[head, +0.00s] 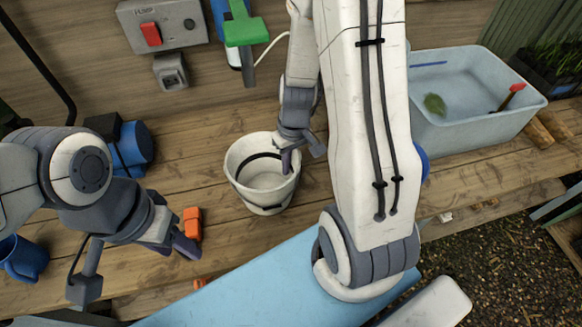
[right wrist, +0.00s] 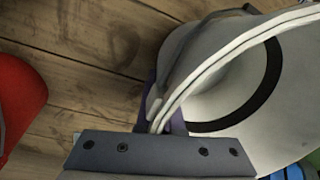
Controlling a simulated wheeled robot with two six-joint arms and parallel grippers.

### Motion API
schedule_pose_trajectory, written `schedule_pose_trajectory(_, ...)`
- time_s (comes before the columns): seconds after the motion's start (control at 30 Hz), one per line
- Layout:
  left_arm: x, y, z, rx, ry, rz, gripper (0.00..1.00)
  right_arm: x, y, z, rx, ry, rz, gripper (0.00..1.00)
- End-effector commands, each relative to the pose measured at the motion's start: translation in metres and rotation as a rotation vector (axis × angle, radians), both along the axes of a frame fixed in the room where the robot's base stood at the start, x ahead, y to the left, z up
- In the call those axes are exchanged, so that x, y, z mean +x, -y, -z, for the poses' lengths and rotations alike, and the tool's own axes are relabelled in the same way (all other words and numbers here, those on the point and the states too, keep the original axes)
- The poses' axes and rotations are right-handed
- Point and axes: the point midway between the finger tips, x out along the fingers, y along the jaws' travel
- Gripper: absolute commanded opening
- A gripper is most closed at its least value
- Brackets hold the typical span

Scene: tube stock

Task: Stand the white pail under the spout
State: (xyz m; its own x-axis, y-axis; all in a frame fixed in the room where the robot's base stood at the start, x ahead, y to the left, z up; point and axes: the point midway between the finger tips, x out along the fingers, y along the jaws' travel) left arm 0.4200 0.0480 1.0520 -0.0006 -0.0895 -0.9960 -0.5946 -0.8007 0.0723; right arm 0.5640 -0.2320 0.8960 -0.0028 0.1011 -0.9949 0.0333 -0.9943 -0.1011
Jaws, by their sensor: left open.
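The white pail (head: 247,180) stands upright on the wooden bench, open at the top with a dark band inside. It also fills the right side of the right wrist view (right wrist: 290,125). My right gripper (head: 288,160) is at the pail's right rim; in the wrist view its fingers (right wrist: 163,118) lie on both sides of the rim, close together. My left gripper (head: 180,243) is open and empty, low at the left, beside an orange block. A green fitting (head: 245,31) on a blue and white upright is behind the pail; I cannot tell whether it is the spout.
A pump switch box (head: 165,25) with a red switch hangs on the back wall. A pale water tub (head: 470,95) stands at the right.

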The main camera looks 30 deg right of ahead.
Motion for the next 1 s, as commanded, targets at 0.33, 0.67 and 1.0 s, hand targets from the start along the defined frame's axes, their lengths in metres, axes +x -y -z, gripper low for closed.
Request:
schedule_pose_trajectory(0.33, 0.000, 0.000, -0.009, 0.000, 0.000, 0.000, 0.50, 0.034, 0.010, 0.002, 0.000, 0.000, 0.001, 0.00)
schedule_pose_trajectory(0.67, 0.000, 0.000, -0.005, 0.000, 0.000, 0.000, 0.50, 0.057, 0.017, 0.013, 0.001, -0.001, 0.000, 0.00)
schedule_pose_trajectory(1.0, 0.000, 0.000, 0.001, 0.000, 0.000, 0.000, 0.50, 0.057, 0.016, 0.020, 0.000, 0.000, -0.001, 0.00)
